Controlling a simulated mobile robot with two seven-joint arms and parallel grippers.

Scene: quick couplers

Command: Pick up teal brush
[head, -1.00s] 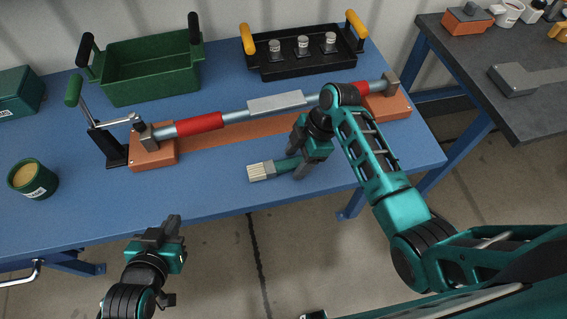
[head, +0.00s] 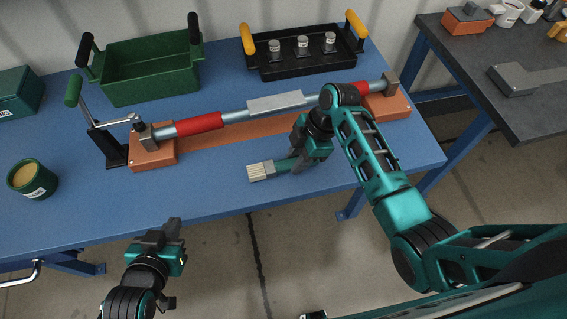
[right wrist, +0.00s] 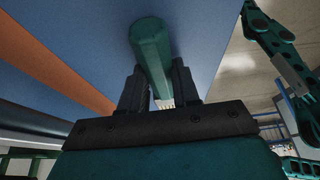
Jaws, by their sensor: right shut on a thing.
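The teal brush (head: 283,165) lies on the blue table near its front edge, its pale bristles (head: 260,171) pointing left in the head view. My right gripper (head: 301,164) is over the brush and shut on its handle. In the right wrist view the teal handle (right wrist: 151,50) passes between the two dark fingers (right wrist: 158,90). I cannot tell whether the brush is clear of the table. My left gripper (head: 172,230) is in front of the table, away from the brush; its finger gap is not clear.
Behind the brush, a clamped pipe with red sleeves (head: 200,124) lies across orange blocks (head: 153,152). A green crate (head: 150,78) and a black tray (head: 305,64) stand at the back. A green cup (head: 33,179) stands at the left. The table's front left is clear.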

